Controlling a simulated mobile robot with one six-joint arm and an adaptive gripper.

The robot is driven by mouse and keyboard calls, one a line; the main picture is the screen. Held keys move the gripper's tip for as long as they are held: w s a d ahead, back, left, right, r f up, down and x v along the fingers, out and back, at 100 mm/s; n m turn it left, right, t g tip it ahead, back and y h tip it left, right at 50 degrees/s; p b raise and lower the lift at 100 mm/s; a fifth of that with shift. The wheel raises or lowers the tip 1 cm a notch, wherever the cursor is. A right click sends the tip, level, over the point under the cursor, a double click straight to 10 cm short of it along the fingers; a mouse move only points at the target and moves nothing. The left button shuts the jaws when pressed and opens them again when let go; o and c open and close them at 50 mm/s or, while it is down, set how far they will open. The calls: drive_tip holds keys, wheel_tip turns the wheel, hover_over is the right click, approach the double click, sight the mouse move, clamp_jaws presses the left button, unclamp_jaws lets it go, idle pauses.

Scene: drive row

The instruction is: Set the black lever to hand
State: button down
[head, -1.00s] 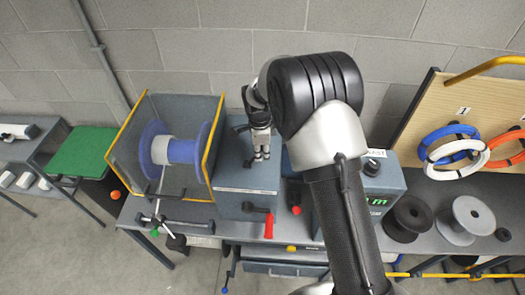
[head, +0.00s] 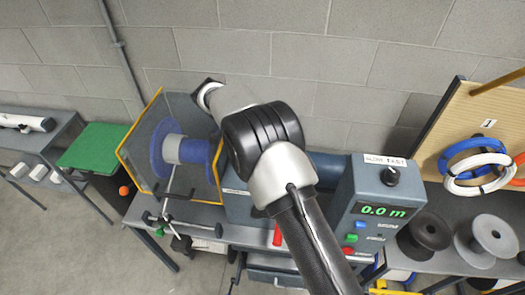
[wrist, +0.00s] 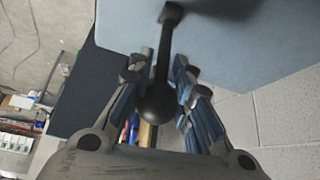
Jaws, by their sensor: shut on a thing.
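In the wrist view the black lever (wrist: 158,103) has a round knob and a straight shaft that runs up to a pivot on a blue-grey housing. My gripper (wrist: 162,72) has its fingers on both sides of the lever and is shut on it. In the head view my own arm hides the gripper and the lever. The housing (head: 238,205) shows only in part behind the arm. Any marking of the hand position cannot be made out.
A caged blue reel (head: 165,165) stands left of the housing. A control box (head: 370,205) reading 0.0 m stands right, with a black knob and buttons. A red handle (head: 278,235) is at the housing's front.

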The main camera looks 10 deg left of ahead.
idle(0.3)
drive_tip(key=c, duration=1.3)
unclamp_jaws()
drive_tip(key=v, duration=1.2)
